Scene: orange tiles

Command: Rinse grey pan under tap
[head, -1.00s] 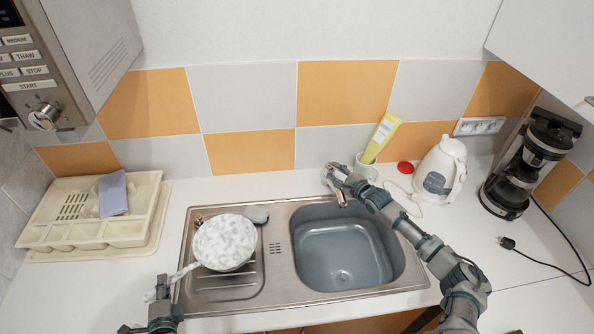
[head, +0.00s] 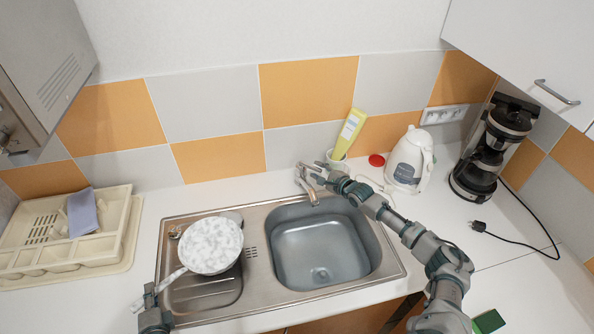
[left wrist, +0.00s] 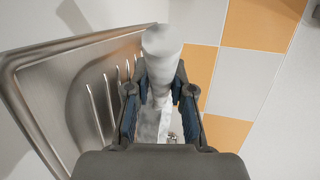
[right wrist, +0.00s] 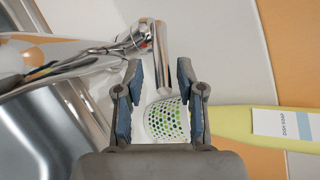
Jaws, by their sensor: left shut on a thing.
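The pan (head: 210,245), mottled grey and white, is over the drainboard on the left of the sink (head: 250,272). My left gripper (head: 148,298) is shut on its pale handle (head: 172,279); the handle also shows between the fingers in the left wrist view (left wrist: 160,85). I cannot tell for sure whether the pan touches the drainboard. The chrome tap (head: 310,190) stands behind the basin (head: 320,245). My right gripper (head: 312,173) is at the tap's top. In the right wrist view its fingers are open, with the tap's lever (right wrist: 161,60) between them, apart from both. No water shows.
A cup (head: 338,160) with a yellow bottle (head: 350,132) stands behind the tap. A white kettle (head: 410,160) and a coffee maker (head: 492,150) are at right. A cream dish rack (head: 120,255) with a blue cloth (head: 83,212) is at left. The basin looks empty.

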